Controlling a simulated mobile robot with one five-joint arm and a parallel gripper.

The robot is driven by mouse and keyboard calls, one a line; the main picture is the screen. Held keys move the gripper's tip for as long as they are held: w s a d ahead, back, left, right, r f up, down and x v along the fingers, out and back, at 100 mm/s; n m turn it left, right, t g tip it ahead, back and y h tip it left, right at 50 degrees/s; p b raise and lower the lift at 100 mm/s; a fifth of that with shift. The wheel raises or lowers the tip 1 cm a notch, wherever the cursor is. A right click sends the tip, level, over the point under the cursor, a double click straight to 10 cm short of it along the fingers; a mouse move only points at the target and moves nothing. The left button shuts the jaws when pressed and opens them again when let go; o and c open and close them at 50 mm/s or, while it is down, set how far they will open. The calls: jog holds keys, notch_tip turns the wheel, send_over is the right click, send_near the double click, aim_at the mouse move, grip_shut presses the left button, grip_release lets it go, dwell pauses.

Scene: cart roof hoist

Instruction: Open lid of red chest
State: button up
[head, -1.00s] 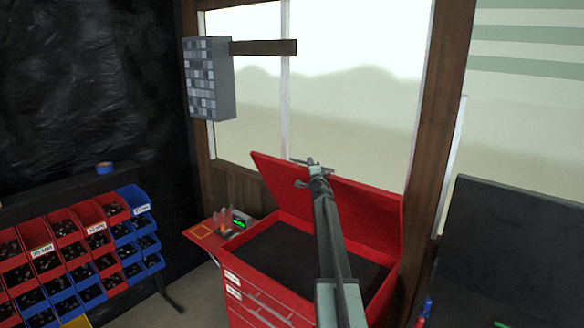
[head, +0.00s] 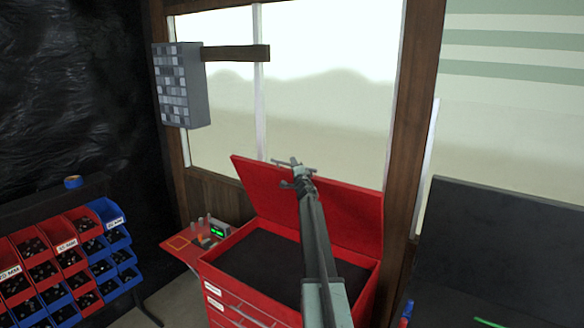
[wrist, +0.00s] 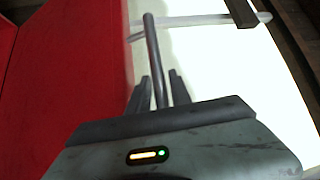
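The red chest (head: 361,303) stands at the lower middle of the head view. Its red lid (head: 345,217) is raised and leans up at the back, and the dark inside (head: 262,262) shows. My gripper (head: 297,178) is at the lid's upper edge, with a thin grey bar (head: 281,162) at its tip. In the wrist view my gripper's two fingers (wrist: 157,90) lie on either side of a grey rod (wrist: 151,45), beside the red lid (wrist: 75,65). I cannot tell whether they press on the rod.
A red side shelf (head: 180,244) with small items is left of the chest. Bins (head: 75,255) of parts stand farther left. A grey drawer cabinet (head: 181,88) is at the window, beside a wooden beam (head: 236,53). A dark panel (head: 500,245) is at right.

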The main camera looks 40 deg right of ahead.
jog(key=shift+a, duration=0.1)
jog(key=shift+s, duration=0.1)
jog(key=b+v, duration=0.1)
jog(key=v, duration=0.6)
jog(key=shift+s, duration=0.3)
jog(key=shift+a+f, duration=0.1)
